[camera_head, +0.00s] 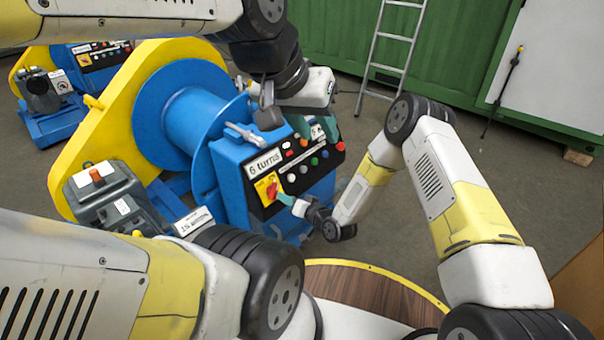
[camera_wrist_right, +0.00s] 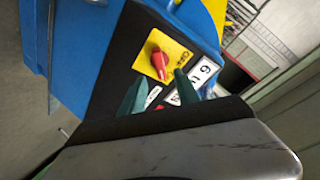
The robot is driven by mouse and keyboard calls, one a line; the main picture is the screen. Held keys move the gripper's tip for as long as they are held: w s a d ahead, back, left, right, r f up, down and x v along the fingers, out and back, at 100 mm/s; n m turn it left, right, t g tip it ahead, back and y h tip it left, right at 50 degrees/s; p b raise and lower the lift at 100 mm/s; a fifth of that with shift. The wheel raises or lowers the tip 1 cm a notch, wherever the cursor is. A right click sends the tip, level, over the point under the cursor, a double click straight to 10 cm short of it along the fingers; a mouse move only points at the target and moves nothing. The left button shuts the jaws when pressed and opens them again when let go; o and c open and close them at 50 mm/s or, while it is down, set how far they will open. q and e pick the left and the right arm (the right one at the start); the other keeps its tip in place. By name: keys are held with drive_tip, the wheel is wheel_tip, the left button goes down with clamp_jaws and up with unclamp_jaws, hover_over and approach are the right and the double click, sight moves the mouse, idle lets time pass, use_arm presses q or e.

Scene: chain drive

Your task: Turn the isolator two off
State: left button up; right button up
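A red rotary isolator knob (camera_head: 270,190) sits on a yellow plate at the left end of the black control panel on the blue machine labelled "6 turns". The wrist view shows the knob (camera_wrist_right: 159,65) with its handle slanted on the yellow plate (camera_wrist_right: 168,58). I cannot read which isolator number it bears. My right gripper (camera_head: 287,200) is close to the knob. In the wrist view its teal fingers (camera_wrist_right: 160,82) are apart, with the knob appearing between their tips; contact cannot be told. My left gripper (camera_head: 315,130) is over the panel's upper right, teal fingers apart and empty.
The panel's coloured buttons (camera_head: 303,169) lie right of the knob. A grey motor (camera_head: 105,195) and yellow chain guard (camera_head: 75,150) stand left. A second blue machine (camera_head: 50,125) with its own panel (camera_head: 95,53) is behind left. A ladder (camera_head: 392,50) leans on the green container.

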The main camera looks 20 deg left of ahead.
sight(276, 193)
drive_tip(key=shift+x, duration=3.9)
drive_tip(key=shift+s+f, duration=0.1)
clamp_jaws()
